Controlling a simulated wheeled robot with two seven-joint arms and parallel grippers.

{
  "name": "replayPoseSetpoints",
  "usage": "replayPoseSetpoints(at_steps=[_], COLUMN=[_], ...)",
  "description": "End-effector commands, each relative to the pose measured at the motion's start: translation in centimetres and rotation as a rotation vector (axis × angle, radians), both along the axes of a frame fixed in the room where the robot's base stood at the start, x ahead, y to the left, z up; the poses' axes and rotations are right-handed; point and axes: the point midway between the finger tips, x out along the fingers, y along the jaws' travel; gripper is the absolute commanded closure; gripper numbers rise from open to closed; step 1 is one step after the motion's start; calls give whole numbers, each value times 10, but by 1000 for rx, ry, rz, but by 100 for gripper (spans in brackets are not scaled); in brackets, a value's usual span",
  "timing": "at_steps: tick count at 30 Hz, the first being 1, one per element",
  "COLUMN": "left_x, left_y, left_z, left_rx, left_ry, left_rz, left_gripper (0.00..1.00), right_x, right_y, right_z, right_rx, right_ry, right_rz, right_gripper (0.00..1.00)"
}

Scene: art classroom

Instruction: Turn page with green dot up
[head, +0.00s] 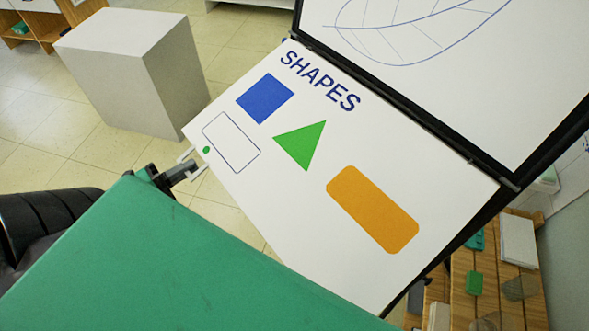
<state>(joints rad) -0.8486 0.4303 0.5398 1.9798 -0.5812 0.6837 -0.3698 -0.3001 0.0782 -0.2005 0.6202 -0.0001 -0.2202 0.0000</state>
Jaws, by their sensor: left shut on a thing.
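A white page (290,225) headed SHAPES shows a blue square, a green triangle, an orange rounded rectangle and an outlined rectangle. A small green dot (206,150) is visible at its left edge, next to the outlined rectangle. My left gripper (194,164) is shut on the page's left edge, just beside the dot. The page meets a dark-framed panel (480,110) along its upper right side; that panel bears a blue leaf drawing. My right gripper is not in view.
A flat green surface (190,260) fills the foreground and hides part of my left arm. A grey-white block (135,70) stands on the tiled floor at the upper left. A wooden shelf (500,290) with several small items is at the lower right.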

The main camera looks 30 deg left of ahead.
Motion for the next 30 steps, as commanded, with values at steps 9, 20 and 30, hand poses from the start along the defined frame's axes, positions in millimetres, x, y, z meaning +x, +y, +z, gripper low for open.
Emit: replayPoseSetpoints(at_steps=[9, 20, 30], left_x=[-4, -10, -16], left_y=[2, 5, 8], left_z=[16, 48, 78], left_rx=[4, 3, 3], left_ry=[1, 0, 1], left_rz=[1, 1, 2], left_gripper=[100, 100, 100], right_x=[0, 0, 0], right_y=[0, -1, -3], right_z=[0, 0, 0], right_rx=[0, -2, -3], right_ry=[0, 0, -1], right_rz=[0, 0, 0], right_gripper=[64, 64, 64])
